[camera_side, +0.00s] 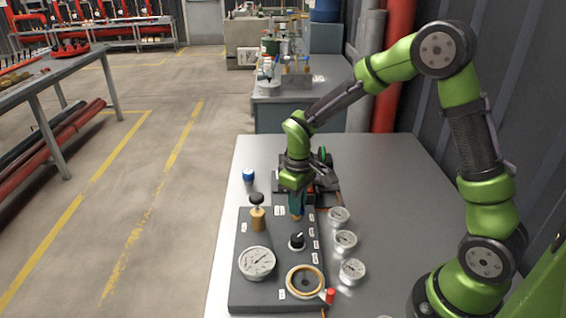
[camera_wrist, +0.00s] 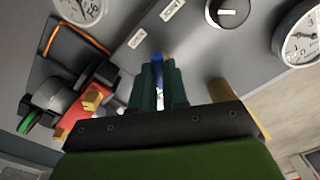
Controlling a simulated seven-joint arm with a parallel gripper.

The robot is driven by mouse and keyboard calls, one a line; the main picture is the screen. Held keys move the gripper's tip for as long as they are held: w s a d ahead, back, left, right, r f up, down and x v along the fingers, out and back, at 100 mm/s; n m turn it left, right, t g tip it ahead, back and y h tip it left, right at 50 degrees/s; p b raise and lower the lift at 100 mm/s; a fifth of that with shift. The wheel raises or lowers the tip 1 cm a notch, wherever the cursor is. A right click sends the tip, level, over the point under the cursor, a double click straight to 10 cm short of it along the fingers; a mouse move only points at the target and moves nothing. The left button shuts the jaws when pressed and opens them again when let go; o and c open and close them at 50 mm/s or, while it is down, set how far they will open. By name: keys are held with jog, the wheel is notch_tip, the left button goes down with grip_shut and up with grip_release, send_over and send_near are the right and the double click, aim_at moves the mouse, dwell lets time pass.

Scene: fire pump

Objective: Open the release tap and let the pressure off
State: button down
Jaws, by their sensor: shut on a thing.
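My gripper (camera_side: 296,210) points down over the upper part of the dark control panel (camera_side: 247,292). In the wrist view its teal fingers (camera_wrist: 158,78) are shut on a narrow blue handle (camera_wrist: 158,62), seemingly that of the release tap. The fingers hide most of it, so I cannot tell how far it is turned. A large pressure gauge (camera_side: 257,263) sits on the panel; its reading is too small to be sure of.
A brass post with a black knob (camera_side: 257,200) stands left of my gripper. A black selector knob (camera_side: 297,241) is just in front. A brass ring (camera_side: 305,281) with a red-tipped lever, several small gauges (camera_side: 345,241) and a blue-topped item (camera_side: 249,175) are nearby. The pump assembly (camera_wrist: 75,105) is close behind.

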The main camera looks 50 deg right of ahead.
jog(key=n, duration=0.7)
jog(key=shift+r, duration=0.1)
dwell(0.6)
jog(key=c, duration=1.1)
grip_release()
jog(key=shift+c, duration=0.2)
notch_tip(320, 180, up, 17)
